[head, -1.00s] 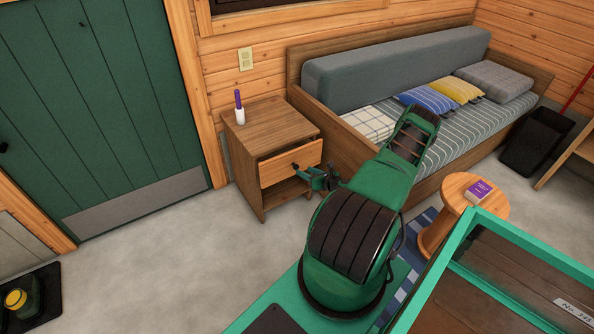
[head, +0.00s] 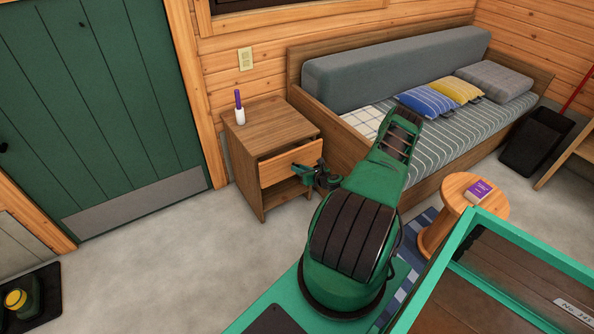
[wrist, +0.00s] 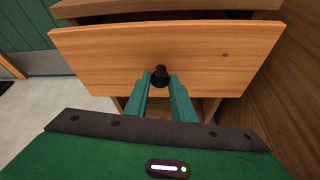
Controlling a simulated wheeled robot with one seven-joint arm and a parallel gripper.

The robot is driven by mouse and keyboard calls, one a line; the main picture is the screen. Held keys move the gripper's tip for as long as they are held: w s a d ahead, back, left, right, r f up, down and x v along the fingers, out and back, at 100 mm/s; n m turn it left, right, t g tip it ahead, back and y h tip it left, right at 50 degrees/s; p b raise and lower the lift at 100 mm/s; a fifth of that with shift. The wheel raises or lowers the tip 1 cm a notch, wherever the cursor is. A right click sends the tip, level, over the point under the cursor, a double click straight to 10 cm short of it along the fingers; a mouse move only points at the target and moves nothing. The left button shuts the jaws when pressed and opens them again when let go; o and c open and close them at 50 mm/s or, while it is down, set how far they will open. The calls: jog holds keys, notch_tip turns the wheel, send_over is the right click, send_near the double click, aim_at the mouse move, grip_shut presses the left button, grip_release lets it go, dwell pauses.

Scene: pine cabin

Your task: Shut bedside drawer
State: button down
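The bedside drawer (head: 286,165) is in the wooden nightstand (head: 250,195), and its front stands out a little from the cabinet. In the wrist view its pale wooden front (wrist: 95,60) fills the upper middle, with a dark round knob (wrist: 160,75) at the lower centre. My gripper (head: 300,172) is at the drawer front. In the wrist view its two green fingers (wrist: 160,85) are apart, one on each side of the knob, with tips close to the wood. Whether they touch the knob or the front is hard to tell.
A white bottle with a purple cap (head: 239,108) stands on the nightstand top. The bed (head: 350,150) is close on the right of the nightstand. A round stool (head: 455,190) with a purple book is further right. The floor to the left (head: 165,245) is clear.

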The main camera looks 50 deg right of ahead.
aim_at(293, 163)
jog(key=shift+w+d, duration=0.25)
jog(key=shift+w, duration=0.85)
jog(key=shift+w+d, duration=0.2)
jog(key=shift+w, duration=0.9)
jog(key=c, duration=1.5)
grip_release()
jog(key=v, duration=1)
jog(key=shift+s+r, duration=0.2)
jog(key=shift+s, duration=0.15)
